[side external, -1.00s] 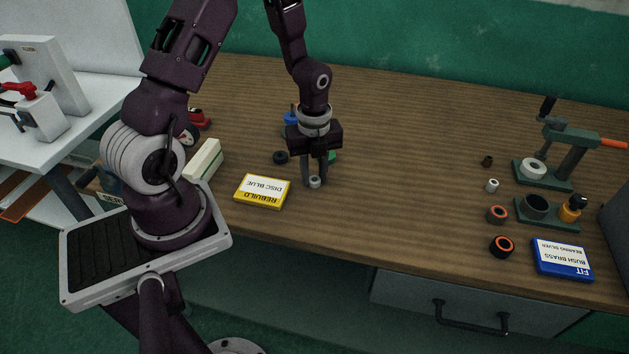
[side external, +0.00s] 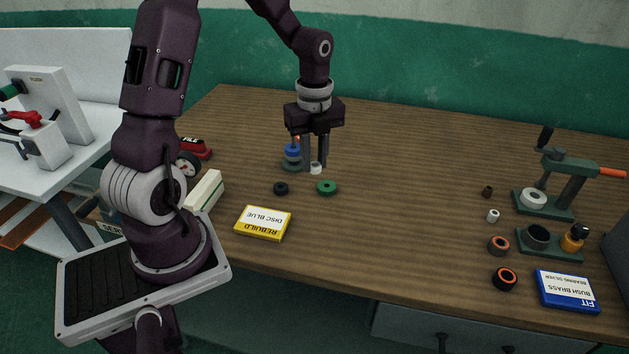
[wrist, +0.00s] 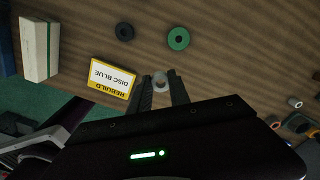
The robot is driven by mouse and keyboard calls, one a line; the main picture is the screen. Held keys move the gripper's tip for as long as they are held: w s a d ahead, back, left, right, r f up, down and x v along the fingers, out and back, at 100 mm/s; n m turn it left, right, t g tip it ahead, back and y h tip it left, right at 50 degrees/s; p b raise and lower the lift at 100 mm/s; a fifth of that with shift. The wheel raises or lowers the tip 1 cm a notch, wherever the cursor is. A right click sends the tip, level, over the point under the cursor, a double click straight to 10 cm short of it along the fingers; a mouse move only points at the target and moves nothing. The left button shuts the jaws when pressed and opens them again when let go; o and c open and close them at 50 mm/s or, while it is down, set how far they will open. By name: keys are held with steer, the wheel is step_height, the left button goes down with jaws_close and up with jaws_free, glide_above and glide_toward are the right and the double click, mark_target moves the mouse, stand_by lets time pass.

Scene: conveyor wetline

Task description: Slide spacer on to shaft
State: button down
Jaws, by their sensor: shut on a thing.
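My gripper (side external: 315,166) is shut on a small pale grey ring, the spacer (side external: 316,169), and holds it above the bench. In the wrist view the spacer (wrist: 160,79) sits between my fingertips (wrist: 161,84), its hole visible. The shaft assembly stands just left of my gripper in the side view, with a blue disc (side external: 292,152) above a dark green base (side external: 291,166) and an orange tip (side external: 297,139) at the top. My fingers partly overlap it there. The spacer appears apart from the shaft.
A black ring (side external: 280,188) and a green ring (side external: 326,187) lie in front of the stand. A yellow "REBUILD DISC BLUE" card (side external: 263,222) lies nearer. Several small parts and a green press (side external: 560,175) are at the right. The middle bench is clear.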

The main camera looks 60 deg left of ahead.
steer(key=w+a+r+n, duration=0.1)
steer(key=a+r+n, duration=0.25)
steer(key=a, duration=0.45)
steer(key=w+a+r+n, duration=0.2)
steer(key=a+n, duration=0.2)
steer(key=a, duration=0.5)
steer(key=shift+s+d+f, duration=0.1)
steer(key=shift+s+f, duration=0.05)
steer(key=shift+f, duration=2.75)
steer(key=shift+f, duration=2.15)
steer(key=c, duration=1.1)
jaws_free()
steer(key=shift+c, duration=0.2)
